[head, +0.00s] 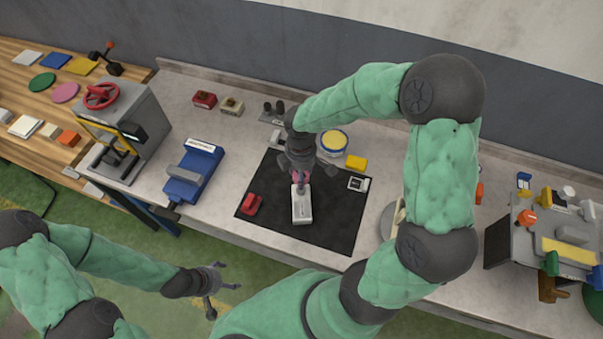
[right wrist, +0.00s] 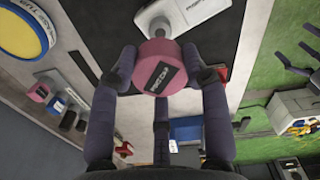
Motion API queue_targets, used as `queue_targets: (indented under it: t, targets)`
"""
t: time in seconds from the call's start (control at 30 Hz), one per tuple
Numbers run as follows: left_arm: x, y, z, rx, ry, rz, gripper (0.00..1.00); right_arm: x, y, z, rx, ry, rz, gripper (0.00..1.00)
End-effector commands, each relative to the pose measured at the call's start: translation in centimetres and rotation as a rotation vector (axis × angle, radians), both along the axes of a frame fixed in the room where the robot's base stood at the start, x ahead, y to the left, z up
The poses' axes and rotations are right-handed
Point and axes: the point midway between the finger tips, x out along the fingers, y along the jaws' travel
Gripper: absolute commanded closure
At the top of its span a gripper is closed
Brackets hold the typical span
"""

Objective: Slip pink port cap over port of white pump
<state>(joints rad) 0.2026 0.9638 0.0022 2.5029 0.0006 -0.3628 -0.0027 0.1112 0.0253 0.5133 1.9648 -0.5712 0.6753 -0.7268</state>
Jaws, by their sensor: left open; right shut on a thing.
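The white pump (head: 302,208) lies on the black mat (head: 340,228) in the head view. My right gripper (head: 299,180) is above the pump's far end, shut on the pink port cap (right wrist: 157,70), which has a dark label. Cap and port overlap in the right wrist view; I cannot tell whether they touch. In the head view the cap is mostly hidden by the fingers. My left gripper (head: 215,280) is open and empty, over the floor before the bench.
A red part (head: 250,204) lies left of the pump on the mat. A grey press (head: 128,130) is at left. The mat's front is clear.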

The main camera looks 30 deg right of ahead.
Motion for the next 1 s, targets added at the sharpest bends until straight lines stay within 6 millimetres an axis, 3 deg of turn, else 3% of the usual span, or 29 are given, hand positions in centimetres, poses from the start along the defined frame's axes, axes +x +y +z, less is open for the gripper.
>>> queue_targets:
  t: [0.37, 1.0]
  targets:
    - [0.0, 0.0, -0.5, 0.0, 0.001, 0.0, 0.2, 0.0, 0.0, -0.8, 0.0, 0.0, 0.002, 0.7]
    - [-0.1, 0.0, -3.4, 0.0, 0.001, 0.0, 0.2, 0.0, 0.0, -4.5, 0.0, 0.0, 0.002, 0.7]
